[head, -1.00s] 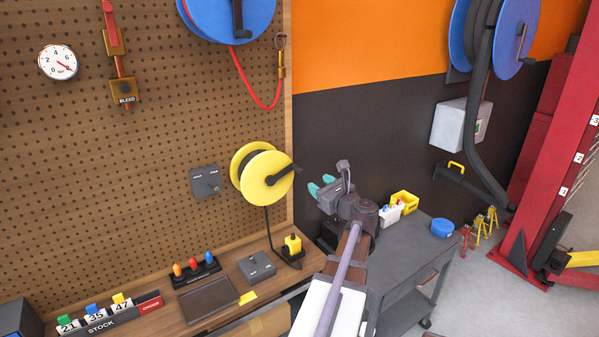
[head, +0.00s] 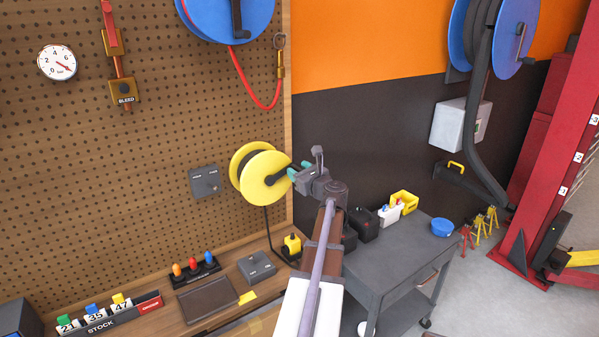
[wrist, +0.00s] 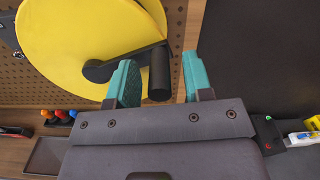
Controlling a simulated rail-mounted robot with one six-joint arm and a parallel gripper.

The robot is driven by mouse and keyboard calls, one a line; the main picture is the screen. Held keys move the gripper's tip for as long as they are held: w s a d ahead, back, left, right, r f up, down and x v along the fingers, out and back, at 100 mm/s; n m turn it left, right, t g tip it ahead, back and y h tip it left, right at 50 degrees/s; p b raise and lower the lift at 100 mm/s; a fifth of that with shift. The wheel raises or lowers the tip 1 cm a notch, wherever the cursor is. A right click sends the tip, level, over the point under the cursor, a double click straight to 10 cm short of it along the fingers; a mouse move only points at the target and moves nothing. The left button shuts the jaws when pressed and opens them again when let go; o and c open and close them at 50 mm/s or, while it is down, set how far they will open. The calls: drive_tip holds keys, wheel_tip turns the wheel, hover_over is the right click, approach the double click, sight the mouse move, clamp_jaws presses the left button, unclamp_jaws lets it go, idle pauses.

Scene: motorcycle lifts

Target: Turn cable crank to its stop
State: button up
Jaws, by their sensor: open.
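The yellow cable reel (head: 264,177) is mounted on the pegboard, and its black cable hangs down to a yellow plug on the bench. In the wrist view the yellow disc (wrist: 88,40) fills the upper left. Its black crank (wrist: 115,66) runs right from the hub to a black handle (wrist: 159,74). My gripper (head: 299,171) is at the reel's right side. In the wrist view my gripper (wrist: 160,82) is open, with a teal finger on each side of the handle. The left finger overlaps the crank arm. I cannot tell whether either finger touches the handle.
A grey box (head: 204,181) is on the pegboard left of the reel. The bench below holds a screwdriver rack (head: 195,270) and a dark tray (head: 207,299). A grey cart (head: 408,251) with bottles and a yellow bin stands to the right.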

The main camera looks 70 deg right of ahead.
drive_tip(key=shift+c, duration=0.4)
clamp_jaws()
drive_tip(key=shift+f, duration=0.15)
